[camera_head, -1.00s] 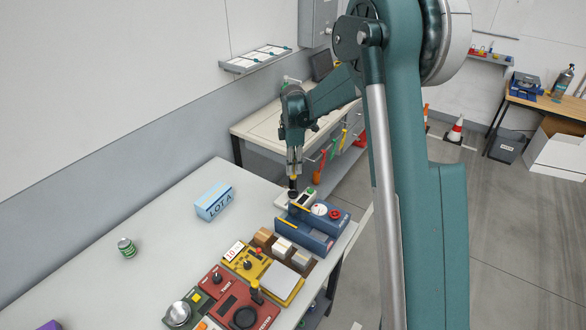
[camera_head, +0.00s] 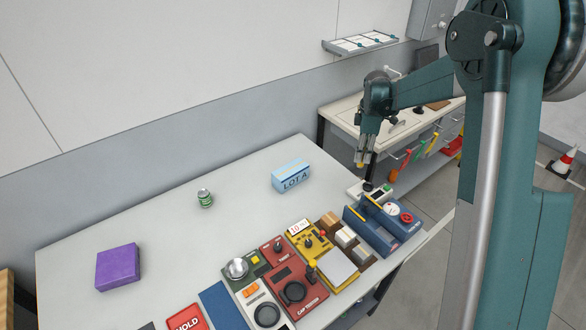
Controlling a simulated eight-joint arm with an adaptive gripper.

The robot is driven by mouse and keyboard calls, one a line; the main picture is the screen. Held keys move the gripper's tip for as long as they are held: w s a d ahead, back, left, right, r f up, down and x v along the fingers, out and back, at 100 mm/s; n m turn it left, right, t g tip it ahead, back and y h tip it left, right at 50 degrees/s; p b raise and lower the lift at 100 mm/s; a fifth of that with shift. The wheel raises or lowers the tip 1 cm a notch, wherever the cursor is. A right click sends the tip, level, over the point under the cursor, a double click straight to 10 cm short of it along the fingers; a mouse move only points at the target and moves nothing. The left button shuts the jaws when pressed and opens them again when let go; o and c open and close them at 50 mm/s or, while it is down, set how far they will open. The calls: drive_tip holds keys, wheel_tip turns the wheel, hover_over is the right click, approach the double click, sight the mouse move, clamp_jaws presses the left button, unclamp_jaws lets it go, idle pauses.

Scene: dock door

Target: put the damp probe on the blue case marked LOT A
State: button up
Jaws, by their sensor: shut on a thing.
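The light blue case marked LOT A (camera_head: 292,179) sits on the grey table, left of and apart from my gripper. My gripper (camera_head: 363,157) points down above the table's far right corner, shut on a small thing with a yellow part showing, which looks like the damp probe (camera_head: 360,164). It is too small to tell its full shape. A black round piece (camera_head: 367,186) shows just below, at a white device; I cannot tell whether it touches the held thing.
A blue station (camera_head: 372,230) with a white dial and red knob stands at the table's right edge. Several coloured control boxes (camera_head: 295,285) line the front. A green can (camera_head: 205,198) and a purple box (camera_head: 118,267) stand to the left. The table around the case is clear.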

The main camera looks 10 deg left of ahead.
drive_tip(key=w+a+r+p, duration=0.1)
drive_tip(key=a+r, duration=0.2)
drive_tip(key=a, duration=1.4)
drive_tip(key=r, duration=0.2)
hover_over(290, 168)
drive_tip(key=shift+f+p, duration=0.1)
drive_tip(key=shift+p, duration=0.25)
wheel_tip(290, 168, down, 6)
drive_tip(key=shift+f, duration=0.15)
drive_tip(key=shift+d+f, duration=0.1)
drive_tip(key=shift+f+p, duration=0.35)
drive_tip(key=shift+f, duration=1.4)
drive_tip(key=shift+f, duration=0.15)
